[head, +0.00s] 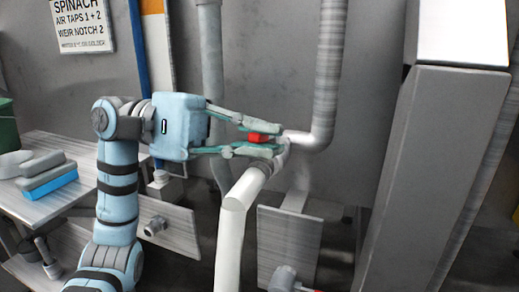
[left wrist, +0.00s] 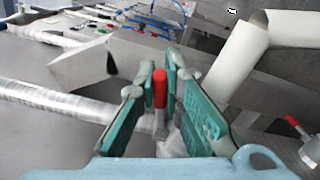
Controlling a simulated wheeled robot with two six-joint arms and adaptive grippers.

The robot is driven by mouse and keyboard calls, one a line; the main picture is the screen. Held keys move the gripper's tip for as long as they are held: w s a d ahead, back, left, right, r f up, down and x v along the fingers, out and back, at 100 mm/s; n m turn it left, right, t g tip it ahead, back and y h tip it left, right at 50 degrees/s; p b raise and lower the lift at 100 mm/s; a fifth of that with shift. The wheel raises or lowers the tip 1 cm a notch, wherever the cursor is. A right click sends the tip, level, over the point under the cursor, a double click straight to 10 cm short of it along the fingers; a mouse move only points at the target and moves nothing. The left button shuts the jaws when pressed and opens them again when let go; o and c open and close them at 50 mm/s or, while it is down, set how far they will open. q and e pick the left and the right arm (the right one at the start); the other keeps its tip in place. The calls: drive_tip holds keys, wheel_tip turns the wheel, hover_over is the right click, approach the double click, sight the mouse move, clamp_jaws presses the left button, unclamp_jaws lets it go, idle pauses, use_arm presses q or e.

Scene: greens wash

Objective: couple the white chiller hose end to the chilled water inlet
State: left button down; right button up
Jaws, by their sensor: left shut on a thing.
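My left gripper (head: 268,144) reaches in from the left and is shut on a red lever (head: 257,137). In the left wrist view the red lever (left wrist: 160,88) stands between its green-padded fingers (left wrist: 152,100), above a grey fitting (left wrist: 161,125). A white tube (head: 230,235), which looks like the chiller hose, rises from below and bends toward the fingertips. Its upper end lies right by a grey pipe elbow (head: 308,140); the fingers partly hide this spot, so I cannot tell whether they are joined. My right gripper is not in view.
Grey plates carry stub fittings (head: 155,226) and a valve with a red lever (head: 283,278) low down. A large grey post (head: 430,170) stands at right. A bench with a grey and blue block (head: 48,182) is at left. A sign (head: 80,24) hangs above.

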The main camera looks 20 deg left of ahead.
use_arm(q)
drive_tip(key=shift+f+m+b, duration=0.4)
drive_tip(key=shift+m+b, duration=0.05)
drive_tip(key=shift+m, duration=0.15)
drive_tip(key=shift+s, duration=0.1)
drive_tip(key=shift+f+m, duration=0.1)
drive_tip(key=shift+m, duration=0.2)
drive_tip(key=shift+b, duration=0.35)
drive_tip(key=c, duration=1.8)
unclamp_jaws()
drive_tip(key=shift+o, duration=0.6)
drive_tip(key=shift+a+f, duration=0.1)
drive_tip(key=a, duration=0.8)
drive_tip(key=shift+w, duration=0.25)
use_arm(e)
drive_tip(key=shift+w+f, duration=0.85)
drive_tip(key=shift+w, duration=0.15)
